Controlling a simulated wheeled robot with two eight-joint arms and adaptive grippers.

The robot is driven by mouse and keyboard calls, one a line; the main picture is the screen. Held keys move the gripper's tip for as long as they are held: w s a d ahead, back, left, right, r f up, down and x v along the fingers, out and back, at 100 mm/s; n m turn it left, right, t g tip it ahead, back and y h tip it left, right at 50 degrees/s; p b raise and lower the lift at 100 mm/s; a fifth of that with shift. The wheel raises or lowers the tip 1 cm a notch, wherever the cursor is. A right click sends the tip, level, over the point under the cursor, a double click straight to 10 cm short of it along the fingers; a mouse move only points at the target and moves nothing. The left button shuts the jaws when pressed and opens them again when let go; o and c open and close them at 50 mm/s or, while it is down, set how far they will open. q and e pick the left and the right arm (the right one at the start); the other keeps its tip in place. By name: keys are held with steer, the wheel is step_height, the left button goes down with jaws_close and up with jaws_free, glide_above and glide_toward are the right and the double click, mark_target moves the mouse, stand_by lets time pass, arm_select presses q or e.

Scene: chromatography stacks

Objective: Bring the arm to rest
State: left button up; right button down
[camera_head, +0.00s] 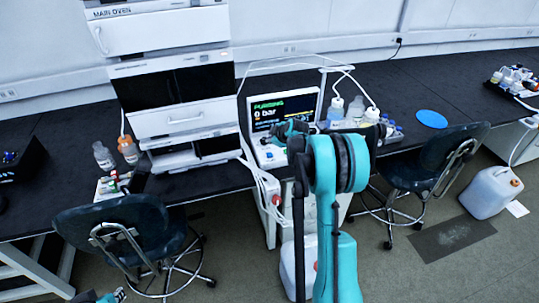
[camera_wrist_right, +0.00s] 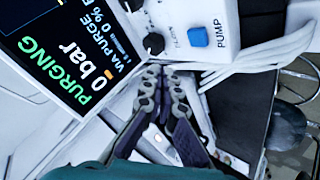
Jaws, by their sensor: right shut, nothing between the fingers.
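My right arm (camera_head: 322,190) rises through the middle of the head view and reaches to the instrument with the lit screen (camera_head: 283,110). In the right wrist view my right gripper (camera_wrist_right: 165,72) is shut and empty, its two dark fingers together in front of the white instrument. The screen (camera_wrist_right: 70,60) beside it reads "PURGING 0 bar". A blue button (camera_wrist_right: 198,37) marked PUMP and a black knob (camera_wrist_right: 154,44) are just beyond the fingertips. My left gripper (camera_head: 118,295) barely shows at the bottom left edge; its jaw state is unclear.
A tall instrument stack (camera_head: 185,118) stands left of the screen. Bottles (camera_head: 355,108) stand to its right, near a blue disc (camera_head: 431,118). Two dark chairs (camera_head: 125,230) (camera_head: 440,150) stand before the bench. A white jug (camera_head: 490,192) is on the floor at right.

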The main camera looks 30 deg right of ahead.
stand_by(0.3)
steer(key=s+a+r+m+g, duration=0.1)
steer(key=s+a+r+m, duration=0.1)
steer(key=s+a+r, duration=0.5)
steer(key=s+a+r+m, duration=0.2)
steer(key=s+a+r, duration=0.4)
steer(key=a, duration=0.4)
steer(key=s+a+f+m, duration=0.1)
steer(key=s+a, duration=0.2)
steer(key=s, duration=0.5)
steer(key=s+a+f+m, duration=0.1)
steer(key=s+a, duration=0.3)
steer(key=s, duration=0.4)
steer(key=s+a+f+m+g, duration=0.1)
steer(key=s+a+m, duration=0.1)
steer(key=s, duration=0.6)
steer(key=shift+s+a+f+m, duration=0.3)
steer(key=shift+s+a+f, duration=0.1)
steer(key=shift+a, duration=0.35)
